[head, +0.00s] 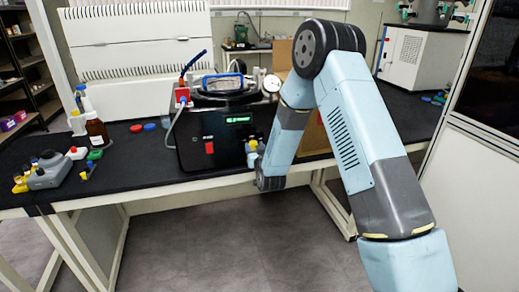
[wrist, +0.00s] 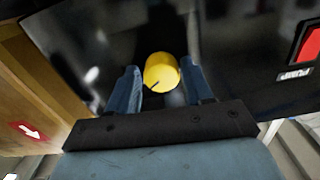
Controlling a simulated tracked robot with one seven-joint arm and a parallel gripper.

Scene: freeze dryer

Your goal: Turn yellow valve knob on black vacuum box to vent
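The black vacuum box (head: 212,137) stands on the black bench in the head view, with a green display and a red switch on its front. In the wrist view its dark front panel (wrist: 235,60) fills most of the picture. The yellow valve knob (wrist: 161,71) is round with a dark pointer mark toward its lower left. My gripper (wrist: 161,84) has its two blue fingers apart, one on each side of the knob. I cannot tell whether they touch it.
A red switch (wrist: 311,45) sits right of the knob in the wrist view. A cardboard box (head: 312,130) stands right of the vacuum box, behind my arm. A brown bottle (head: 97,130) and a grey device (head: 50,172) stand on the bench at left. The floor in front is clear.

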